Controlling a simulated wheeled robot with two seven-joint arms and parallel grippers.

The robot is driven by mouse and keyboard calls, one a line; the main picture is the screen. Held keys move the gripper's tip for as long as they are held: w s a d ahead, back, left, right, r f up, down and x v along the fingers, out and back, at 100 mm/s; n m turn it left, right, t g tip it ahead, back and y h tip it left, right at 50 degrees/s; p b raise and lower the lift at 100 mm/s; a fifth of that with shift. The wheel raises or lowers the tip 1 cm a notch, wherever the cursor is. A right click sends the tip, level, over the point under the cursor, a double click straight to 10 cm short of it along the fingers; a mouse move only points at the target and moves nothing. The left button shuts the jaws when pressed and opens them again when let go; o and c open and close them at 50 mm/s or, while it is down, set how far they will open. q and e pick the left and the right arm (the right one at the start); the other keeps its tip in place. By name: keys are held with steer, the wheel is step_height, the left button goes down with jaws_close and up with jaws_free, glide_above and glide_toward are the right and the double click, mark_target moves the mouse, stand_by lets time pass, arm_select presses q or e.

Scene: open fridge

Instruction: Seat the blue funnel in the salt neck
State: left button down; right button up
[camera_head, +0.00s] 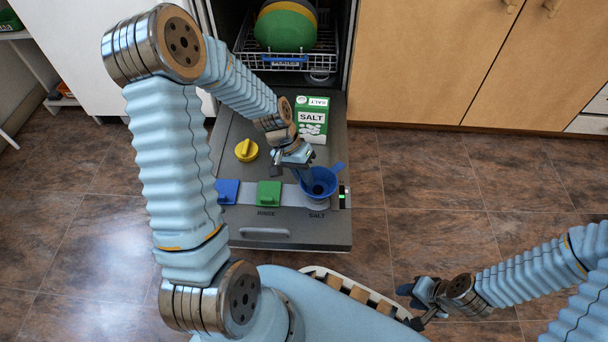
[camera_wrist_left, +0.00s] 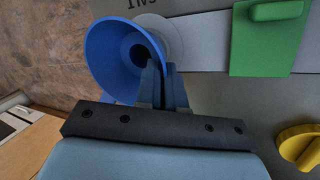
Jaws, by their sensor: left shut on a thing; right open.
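The blue funnel (camera_head: 319,184) is at the salt neck (camera_head: 316,202), a grey ring on the open dishwasher door beside the SALT label. My left gripper (camera_head: 306,171) is shut on the funnel's rim. In the left wrist view the funnel (camera_wrist_left: 104,50) opens toward the camera, with the left gripper's fingers (camera_wrist_left: 162,88) at its right wall. The pale ring of the neck (camera_wrist_left: 163,38) shows partly behind the funnel, so the funnel looks offset from it. The spout tip is hidden. My right gripper (camera_head: 424,310) is open and empty at lower right, away from the door.
A green SALT box (camera_head: 312,119) stands on the door behind the funnel. A yellow cap (camera_head: 246,150), a blue lid (camera_head: 227,191) and a green lid (camera_head: 269,193) are to the left. The rack (camera_head: 284,60) holds dishes.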

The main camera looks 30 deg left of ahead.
arm_select(q)
steer(key=shift+f, duration=0.6)
steer(key=shift+r, duration=0.35)
stand_by(2.8)
steer(key=shift+r+p, duration=1.9)
steer(key=shift+r, duration=0.45)
